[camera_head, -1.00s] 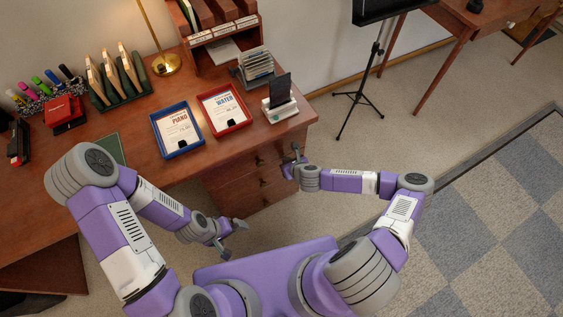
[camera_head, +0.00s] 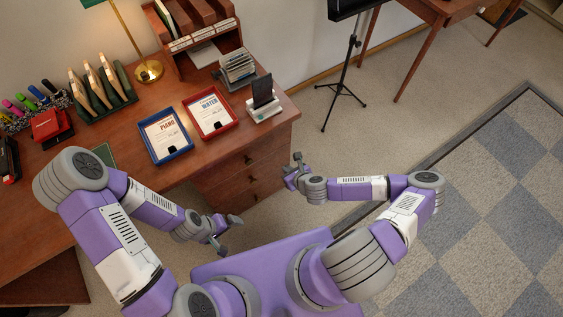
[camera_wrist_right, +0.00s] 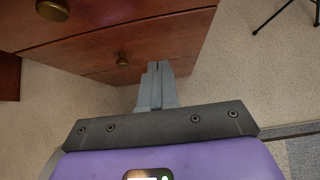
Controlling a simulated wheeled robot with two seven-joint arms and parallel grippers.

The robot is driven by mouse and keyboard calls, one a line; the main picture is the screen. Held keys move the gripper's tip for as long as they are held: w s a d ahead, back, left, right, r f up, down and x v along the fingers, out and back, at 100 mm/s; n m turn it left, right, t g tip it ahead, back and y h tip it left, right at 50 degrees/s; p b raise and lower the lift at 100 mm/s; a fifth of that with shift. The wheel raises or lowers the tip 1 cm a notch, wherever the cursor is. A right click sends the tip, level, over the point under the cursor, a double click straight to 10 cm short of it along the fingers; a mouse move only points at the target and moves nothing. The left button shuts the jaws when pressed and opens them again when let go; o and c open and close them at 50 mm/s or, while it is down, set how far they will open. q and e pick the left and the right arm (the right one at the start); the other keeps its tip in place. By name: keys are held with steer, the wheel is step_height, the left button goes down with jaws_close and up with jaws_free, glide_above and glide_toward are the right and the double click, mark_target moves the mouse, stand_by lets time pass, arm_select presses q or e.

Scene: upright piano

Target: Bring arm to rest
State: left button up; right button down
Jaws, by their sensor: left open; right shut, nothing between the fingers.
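My left gripper (camera_head: 229,234) is in front of the desk, low in the head view, with its fingers apart and nothing between them. My right gripper (camera_head: 293,164) is in front of the desk's drawers, right of the left gripper. In the right wrist view its fingers (camera_wrist_right: 157,75) are together and empty, pointing toward the wooden drawer front (camera_wrist_right: 150,60). Neither gripper holds anything. I cannot tell how close the right fingertips are to the drawers.
The wooden desk (camera_head: 110,130) carries a blue tray (camera_head: 165,135), a red tray (camera_head: 210,112), a phone on a stand (camera_head: 264,98) and a lamp (camera_head: 149,70). A black music stand (camera_head: 343,92) stands right of the desk. The carpet (camera_head: 430,120) on the right is clear.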

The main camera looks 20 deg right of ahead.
steer(key=shift+v, duration=1.4)
steer(key=shift+f, duration=0.1)
steer(key=s+a+n+g+y+p, duration=0.1)
steer(key=s+a+n+g+y, duration=0.4)
steer(key=a+n, duration=0.55)
steer(key=s+d+r+n+g+h, duration=0.1)
steer(key=s+n, duration=0.3)
steer(key=n, duration=0.6)
steer(key=s+d+n+g+h, duration=0.2)
steer(key=s+n, duration=0.1)
steer(key=n, duration=0.7)
steer(key=shift+s+r+g+p, duration=0.3)
steer(key=shift+s+r, duration=0.05)
steer(key=shift+s, duration=0.05)
